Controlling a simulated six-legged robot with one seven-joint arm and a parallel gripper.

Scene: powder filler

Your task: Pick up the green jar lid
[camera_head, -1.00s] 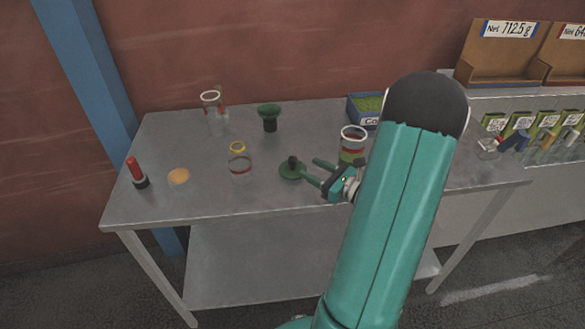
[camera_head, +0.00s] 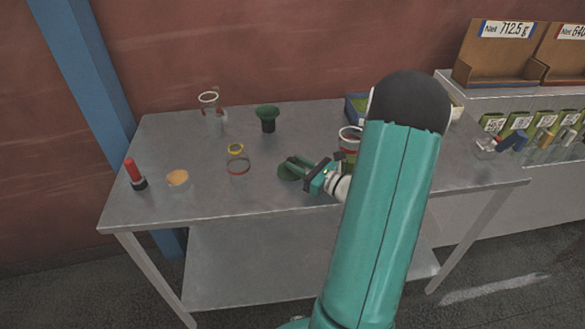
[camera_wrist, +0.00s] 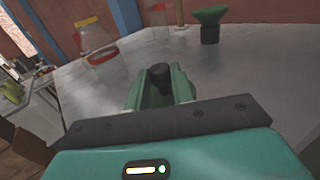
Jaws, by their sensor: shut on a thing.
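The green jar lid (camera_head: 286,173) is a flat green disc near the front middle of the table in the head view, partly covered by my fingers. Its dark knob (camera_wrist: 160,74) stands up between the fingers in the wrist view. My gripper (camera_head: 297,164) reaches in from the right and is shut on the lid at the knob. In the wrist view my gripper (camera_wrist: 159,86) hides most of the disc. I cannot tell whether the lid is clear of the table top.
Another jar (camera_head: 349,139) stands behind my arm.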

